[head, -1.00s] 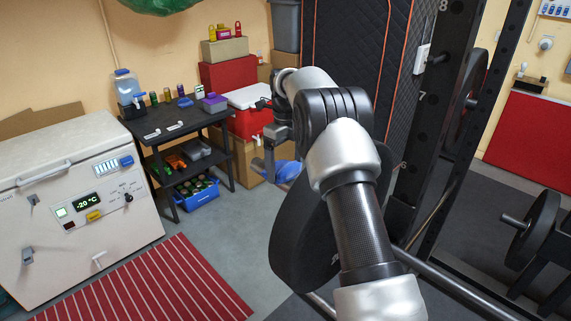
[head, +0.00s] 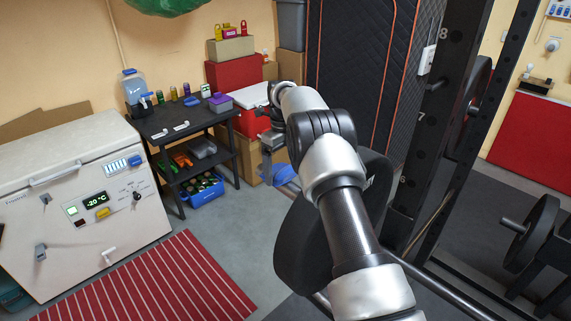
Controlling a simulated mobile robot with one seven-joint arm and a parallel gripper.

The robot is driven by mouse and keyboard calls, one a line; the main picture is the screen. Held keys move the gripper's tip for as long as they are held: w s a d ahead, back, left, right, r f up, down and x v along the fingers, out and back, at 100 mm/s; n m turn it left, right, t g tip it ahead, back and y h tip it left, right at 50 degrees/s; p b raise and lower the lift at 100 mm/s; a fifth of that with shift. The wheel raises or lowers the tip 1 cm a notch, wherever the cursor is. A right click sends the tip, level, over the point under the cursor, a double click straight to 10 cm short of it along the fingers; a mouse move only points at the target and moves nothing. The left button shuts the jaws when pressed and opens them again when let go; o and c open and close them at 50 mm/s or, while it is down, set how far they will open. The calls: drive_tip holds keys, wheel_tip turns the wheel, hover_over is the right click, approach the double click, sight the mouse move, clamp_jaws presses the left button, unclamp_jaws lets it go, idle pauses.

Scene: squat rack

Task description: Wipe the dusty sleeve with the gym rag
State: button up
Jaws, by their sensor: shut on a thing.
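My gripper (head: 272,141) is partly hidden behind my wrist and points down, shut on the blue gym rag (head: 284,173). The rag hangs just below the fingers, at the outer end of a barbell sleeve (head: 293,188). Only a short grey piece of the sleeve shows, left of the large black weight plate (head: 300,240). The rag overlaps the sleeve in the picture and seems to lie against it; my arm hides part of the contact. Dust on the sleeve is too small to tell.
The black rack upright (head: 440,120) stands close on the right of my arm. A black shelf cart (head: 165,130) and a white freezer (head: 80,200) stand at the left. A red striped mat (head: 170,285) lies on the floor. Open floor (head: 235,215) lies left of the plate.

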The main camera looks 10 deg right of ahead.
sight(300, 189)
drive_tip(key=shift+w+a+p, duration=0.15)
drive_tip(key=shift+p, duration=0.15)
drive_tip(key=shift+f+b, duration=0.3)
drive_tip(key=shift+b, duration=0.15)
drive_tip(key=shift+s+d+f+b, duration=0.1)
drive_tip(key=shift+s+d+b, duration=0.45)
drive_tip(key=shift+s+b, duration=0.3)
drive_tip(key=shift+s+d+f+b, duration=0.1)
drive_tip(key=shift+s+d+b, duration=0.5)
drive_tip(key=shift+s, duration=0.2)
drive_tip(key=shift+s+d+f+b, duration=0.1)
drive_tip(key=shift+s+d+b, duration=0.4)
drive_tip(key=shift+s, duration=0.3)
drive_tip(key=shift+s+d+r+b, duration=0.2)
drive_tip(key=shift+s+d+b, duration=0.35)
drive_tip(key=shift+s, duration=0.4)
wheel_tip(300, 189, up, 6)
drive_tip(key=p, duration=0.5)
drive_tip(key=shift+w+r, duration=0.15)
drive_tip(key=shift+r, duration=0.1)
